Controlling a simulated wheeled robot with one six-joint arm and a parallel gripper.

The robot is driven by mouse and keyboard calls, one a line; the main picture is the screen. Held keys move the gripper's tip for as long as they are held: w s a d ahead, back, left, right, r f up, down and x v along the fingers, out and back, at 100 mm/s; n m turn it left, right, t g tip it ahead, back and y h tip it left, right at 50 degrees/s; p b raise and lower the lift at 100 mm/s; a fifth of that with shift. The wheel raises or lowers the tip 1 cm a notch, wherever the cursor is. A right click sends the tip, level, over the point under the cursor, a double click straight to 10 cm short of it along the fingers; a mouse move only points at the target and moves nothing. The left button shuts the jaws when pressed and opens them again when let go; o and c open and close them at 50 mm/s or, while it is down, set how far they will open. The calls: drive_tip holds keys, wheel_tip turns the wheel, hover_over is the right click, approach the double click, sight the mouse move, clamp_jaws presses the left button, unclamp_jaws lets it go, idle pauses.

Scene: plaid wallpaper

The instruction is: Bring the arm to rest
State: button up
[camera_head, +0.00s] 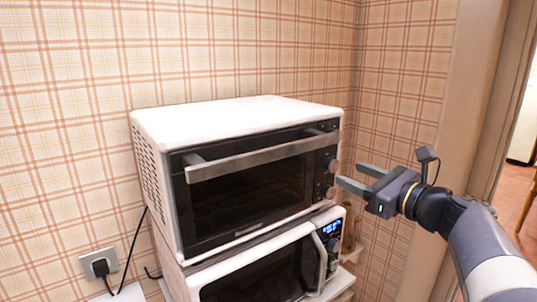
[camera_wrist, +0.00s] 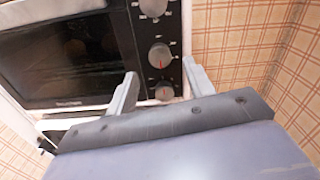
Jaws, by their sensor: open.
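My gripper (camera_head: 354,177) is open and empty at the right in the head view, its two fingers apart and pointing left toward the upper oven's knob panel. In the wrist view my gripper (camera_wrist: 160,85) shows both fingers spread, with a lower knob (camera_wrist: 163,92) seen between the tips. I cannot tell whether a finger touches the panel. The upper oven (camera_head: 240,125) is white with a dark glass door, which is shut. It also shows in the wrist view (camera_wrist: 65,60).
A white microwave (camera_head: 320,288) with a lit blue display stands under the oven. A wall socket (camera_head: 98,262) with a black plug is at lower left. A door frame (camera_head: 490,100) rises at the right, behind my arm. Plaid walls close off the back.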

sight(335, 167)
drive_tip(key=shift+n, duration=0.3)
drive_tip(key=x, duration=0.4)
drive_tip(key=shift+w+f, duration=0.1)
drive_tip(key=shift+f, duration=0.1)
drive_tip(key=shift+f+n+b, duration=0.1)
drive_tip(key=shift+n+b, duration=0.4)
drive_tip(key=shift+b, duration=0.05)
drive_tip(key=shift+n+b, duration=0.4)
drive_tip(key=shift+n, duration=0.1)
drive_tip(key=n+b, duration=0.2)
drive_tip(key=n, duration=0.1)
drive_tip(key=n+b, duration=0.4)
drive_tip(key=n, duration=0.1)
drive_tip(key=n+b, duration=0.2)
drive_tip(key=n, duration=0.5)
drive_tip(key=n+b, duration=0.1)
drive_tip(key=n, duration=0.2)
drive_tip(key=shift+r+n+b, duration=0.3)
